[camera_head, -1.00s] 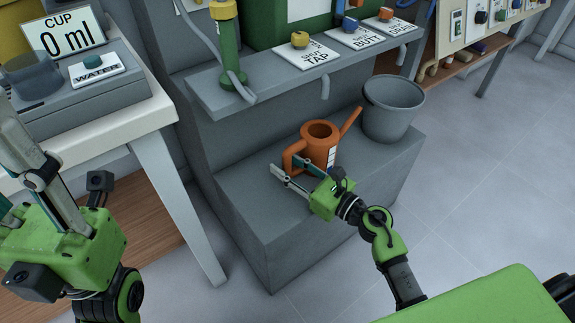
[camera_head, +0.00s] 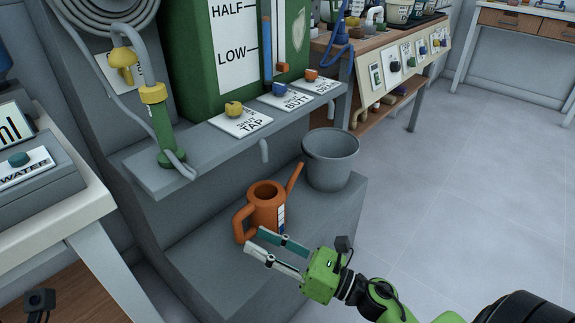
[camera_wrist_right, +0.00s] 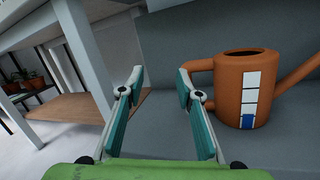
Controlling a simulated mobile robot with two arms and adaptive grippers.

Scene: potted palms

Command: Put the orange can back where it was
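The orange watering can (camera_head: 266,204) stands upright on the low grey step, its handle to the left and its spout up to the right. In the right wrist view the can (camera_wrist_right: 233,88) is at the right, with a white and blue level strip on its side. My right gripper (camera_head: 254,243) is open and empty just in front of the can. In the right wrist view its fingers (camera_wrist_right: 160,85) are spread, with the can's handle close beside the right finger; I cannot tell whether they touch. My left gripper's fingers are out of the head view; only a dark part shows at bottom left.
A grey bucket (camera_head: 330,160) stands on the step right of the can. Above is a grey shelf (camera_head: 205,160) with labelled knob plates and a green and yellow pump (camera_head: 160,120). A white table (camera_head: 70,215) is at left. Open floor (camera_head: 460,200) lies right.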

